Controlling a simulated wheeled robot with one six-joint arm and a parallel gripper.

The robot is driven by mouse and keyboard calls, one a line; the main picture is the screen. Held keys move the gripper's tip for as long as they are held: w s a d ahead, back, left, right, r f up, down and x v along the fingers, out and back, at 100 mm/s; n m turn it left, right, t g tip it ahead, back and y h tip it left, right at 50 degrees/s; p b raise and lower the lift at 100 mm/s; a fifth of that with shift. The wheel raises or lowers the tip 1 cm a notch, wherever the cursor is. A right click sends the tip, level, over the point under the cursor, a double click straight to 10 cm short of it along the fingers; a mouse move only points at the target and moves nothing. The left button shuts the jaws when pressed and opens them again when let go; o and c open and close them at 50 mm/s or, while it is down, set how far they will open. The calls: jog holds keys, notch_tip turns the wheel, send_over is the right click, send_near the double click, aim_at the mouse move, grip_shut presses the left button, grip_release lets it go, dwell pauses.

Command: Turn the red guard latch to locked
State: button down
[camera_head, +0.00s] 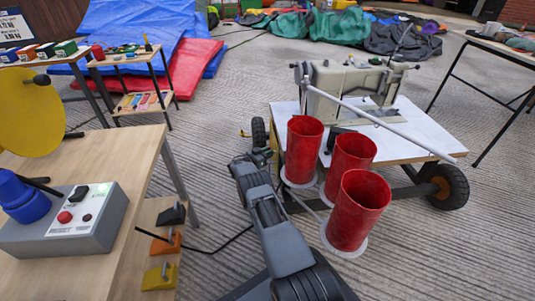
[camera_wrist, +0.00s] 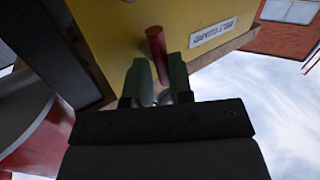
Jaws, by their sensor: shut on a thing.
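In the wrist view, the red guard latch (camera_wrist: 156,42) shows as a short red bar in front of a yellow panel (camera_wrist: 110,30). My gripper (camera_wrist: 160,78) is shut on the latch, with one finger on each side of its near end. A white label (camera_wrist: 213,32) with upside-down print is on the panel to the right of the latch. In the head view, my arm reaches toward the cart with the sewing machine (camera_head: 350,88). The latch and my fingertips cannot be made out there.
Several red cups (camera_head: 358,208) on white rings stand close to the right of my arm. A pale rod (camera_head: 380,118) crosses the cart top (camera_head: 425,140). A wooden bench (camera_head: 120,200) with a grey switch box (camera_head: 65,232) is at the left. Ribbed floor lies between.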

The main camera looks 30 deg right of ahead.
jog(key=shift+w+d+r+n+g+y, duration=0.1)
jog(key=shift+w+n+g+y, duration=0.2)
jog(key=shift+n+y, duration=0.4)
jog(key=shift+w+r+n+g+y, duration=0.1)
jog(key=shift+n+g+y, duration=0.35)
jog(key=shift+n, duration=0.5)
jog(key=shift+w+d+r+n+g+y, duration=0.15)
jog(key=shift+n+g+y, duration=0.2)
jog(key=shift+n+y, duration=0.35)
jog(key=shift+n, duration=0.35)
jog(key=shift+a+f, duration=0.1)
jog(key=c, duration=1.1)
grip_release()
jog(key=shift+f, duration=0.1)
jog(key=shift+p+v, duration=3.15)
jog(key=shift+v, duration=3.7)
jog(key=shift+w, duration=0.1)
